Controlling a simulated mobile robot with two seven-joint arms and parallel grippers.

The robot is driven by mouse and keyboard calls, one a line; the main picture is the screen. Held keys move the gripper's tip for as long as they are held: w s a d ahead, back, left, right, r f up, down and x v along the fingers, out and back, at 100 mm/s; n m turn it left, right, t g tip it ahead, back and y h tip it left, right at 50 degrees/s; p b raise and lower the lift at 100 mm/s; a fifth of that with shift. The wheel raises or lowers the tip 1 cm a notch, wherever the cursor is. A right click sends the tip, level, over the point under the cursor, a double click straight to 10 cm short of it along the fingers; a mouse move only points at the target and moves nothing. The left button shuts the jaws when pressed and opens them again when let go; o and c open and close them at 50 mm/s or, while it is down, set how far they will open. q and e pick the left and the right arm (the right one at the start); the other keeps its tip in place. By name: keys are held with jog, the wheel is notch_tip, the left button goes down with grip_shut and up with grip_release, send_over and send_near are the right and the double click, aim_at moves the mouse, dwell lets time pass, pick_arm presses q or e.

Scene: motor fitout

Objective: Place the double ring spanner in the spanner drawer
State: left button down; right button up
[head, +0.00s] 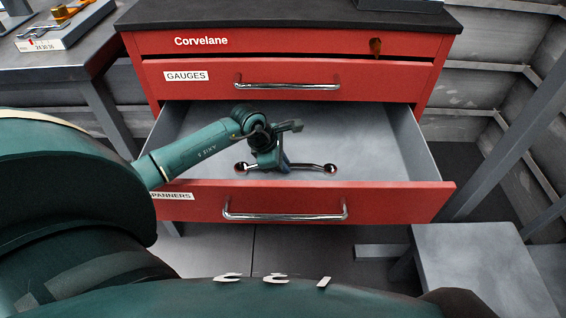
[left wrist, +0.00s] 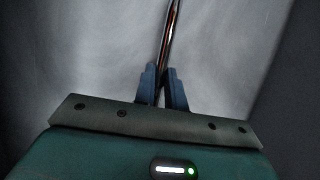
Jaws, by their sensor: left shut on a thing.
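The double ring spanner (head: 308,167) is a shiny metal bar with a ring at each end. In the head view it lies crosswise within the outline of the open spanner drawer (head: 385,150). My left gripper (head: 284,166) reaches down into the drawer and is shut on the middle of the spanner. In the left wrist view the spanner's shaft (left wrist: 169,38) runs up from between the blue fingers (left wrist: 162,88). I cannot tell whether the spanner touches the drawer floor. The drawer is otherwise empty where it shows; my arm covers its left part. My right gripper is not in view.
The red cabinet has a closed gauges drawer (head: 300,82) above the open one and a dark top (head: 290,18). A grey bench (head: 75,62) with a tool holder (head: 62,28) stands at left. A grey surface (head: 480,265) is at lower right.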

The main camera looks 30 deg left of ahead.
pick_arm(q)
jog(key=shift+r, duration=0.1)
jog(key=c, duration=1.5)
grip_release()
jog(key=shift+o, duration=0.2)
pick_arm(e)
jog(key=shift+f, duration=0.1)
